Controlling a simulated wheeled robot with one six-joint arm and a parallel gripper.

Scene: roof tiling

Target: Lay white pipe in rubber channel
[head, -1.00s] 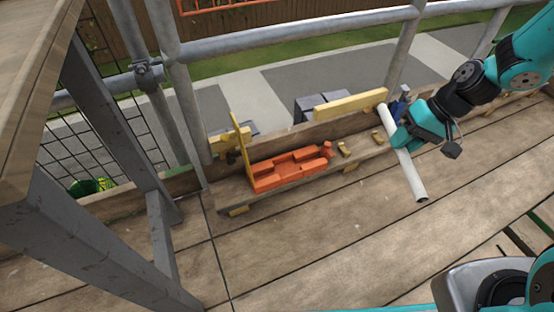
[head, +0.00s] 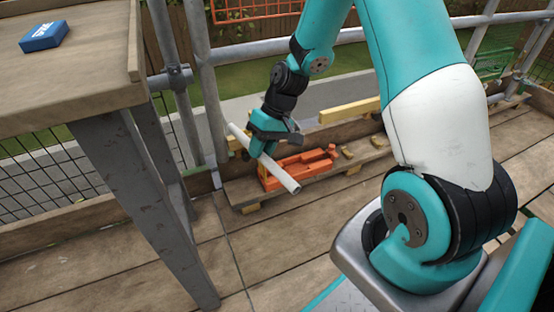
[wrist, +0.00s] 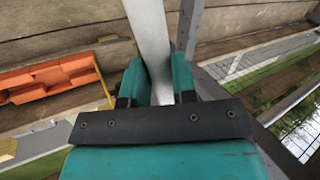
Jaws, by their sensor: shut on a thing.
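The white pipe (head: 282,177) is a straight, plain tube held crosswise in my gripper (head: 262,148), above the left end of the low plank by the railing. In the head view its near end points down and to the right. In the wrist view the pipe (wrist: 149,35) runs between the two teal fingers of my gripper (wrist: 157,85) and away towards the top edge. My gripper is shut on it. I cannot make out a rubber channel in either view.
Orange blocks (head: 305,166) lie on the plank just right of the pipe; they also show in the wrist view (wrist: 45,78). A wooden bench (head: 85,82) with a blue box (head: 44,36) stands at left. A steel upright (head: 203,80) rises behind the pipe. The front floorboards are clear.

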